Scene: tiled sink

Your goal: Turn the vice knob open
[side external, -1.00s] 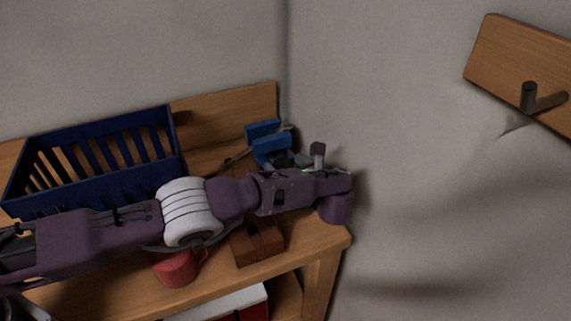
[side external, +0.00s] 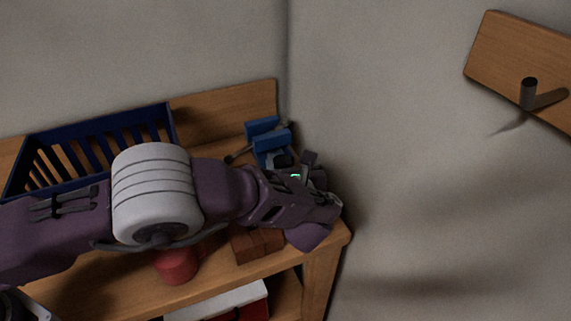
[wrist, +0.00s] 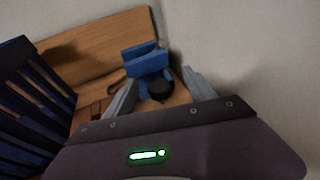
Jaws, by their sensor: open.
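The blue vice (side external: 266,140) stands at the back right of the wooden bench, near the wall corner. A dark handle bar (side external: 240,155) sticks out at its left side. In the wrist view the vice (wrist: 147,62) is straight ahead, with a round black knob (wrist: 160,91) on its near side. My gripper (wrist: 160,98) is open, with one grey finger on each side of the knob. I cannot tell whether either finger touches it. In the side view my wrist and hand hide the fingertips and most of the knob.
A dark blue slatted basket (side external: 150,118) stands on the left of the bench (side external: 225,100). A red mug (side external: 176,266) and brown blocks (side external: 258,246) sit under my arm near the front edge. Walls close in behind and to the right.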

